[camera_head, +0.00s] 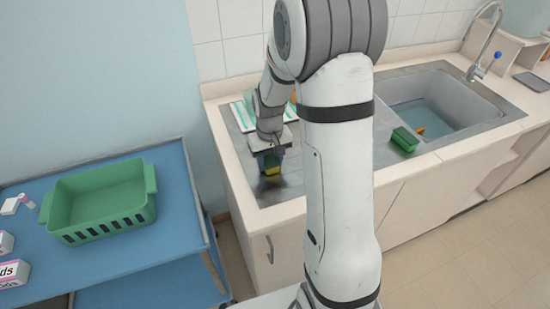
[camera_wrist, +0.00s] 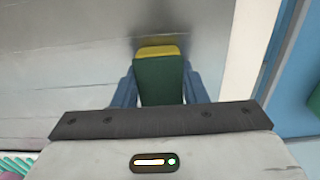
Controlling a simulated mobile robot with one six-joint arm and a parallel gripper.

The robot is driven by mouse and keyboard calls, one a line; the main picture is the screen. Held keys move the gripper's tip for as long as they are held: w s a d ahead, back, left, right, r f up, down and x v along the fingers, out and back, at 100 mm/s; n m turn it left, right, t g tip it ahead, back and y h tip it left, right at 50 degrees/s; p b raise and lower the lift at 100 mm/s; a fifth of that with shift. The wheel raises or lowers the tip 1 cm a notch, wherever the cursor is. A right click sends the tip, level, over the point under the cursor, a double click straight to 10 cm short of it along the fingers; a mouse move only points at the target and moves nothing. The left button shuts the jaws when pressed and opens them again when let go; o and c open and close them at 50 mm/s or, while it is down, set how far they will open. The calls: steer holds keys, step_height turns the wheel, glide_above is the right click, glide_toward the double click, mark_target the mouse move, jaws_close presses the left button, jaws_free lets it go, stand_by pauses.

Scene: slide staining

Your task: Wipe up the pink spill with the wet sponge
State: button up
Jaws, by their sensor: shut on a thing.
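My gripper (camera_head: 270,160) is over the steel drainboard left of the sink. In the wrist view, its blue fingers (camera_wrist: 160,88) are shut on the sides of a green sponge (camera_wrist: 160,80) with a yellow layer at its far end. The sponge's yellow part also shows below the gripper in the head view (camera_head: 272,170). It is low over the steel; I cannot tell whether it touches. A dark shadow or reflection lies beneath it. I cannot make out a pink spill on the visible steel; my arm hides part of the drainboard.
A sink (camera_head: 440,100) with a tap is at the right. A green block-like object (camera_head: 405,140) sits at its near left edge. A white-and-green striped item (camera_head: 243,115) lies behind my gripper. A green basket (camera_head: 100,205) stands on the blue cart (camera_head: 150,265) at left, across a gap.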

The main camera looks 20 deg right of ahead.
mark_target(284, 168)
steer(key=d, duration=0.2)
steer(key=shift+d, duration=0.35)
steer(key=shift+d+f, duration=0.1)
steer(key=shift+d, duration=0.4)
steer(key=shift+s+a, duration=0.25)
steer(key=shift+s, duration=0.65)
steer(key=shift+w+a, duration=0.4)
steer(key=shift+a, duration=0.35)
steer(key=shift+s+a+f, duration=0.1)
steer(key=shift+s+a, duration=0.2)
steer(key=shift+a, duration=0.4)
steer(key=shift+w, duration=0.1)
steer(key=shift+d+r, duration=0.15)
steer(key=shift+r, duration=0.1)
steer(key=shift+d+f, duration=0.15)
steer(key=shift+d, duration=0.25)
steer(key=shift+w+d, duration=0.1)
steer(key=shift+d, duration=1.05)
step_height(284, 168, up, 8)
steer(key=p, duration=0.4)
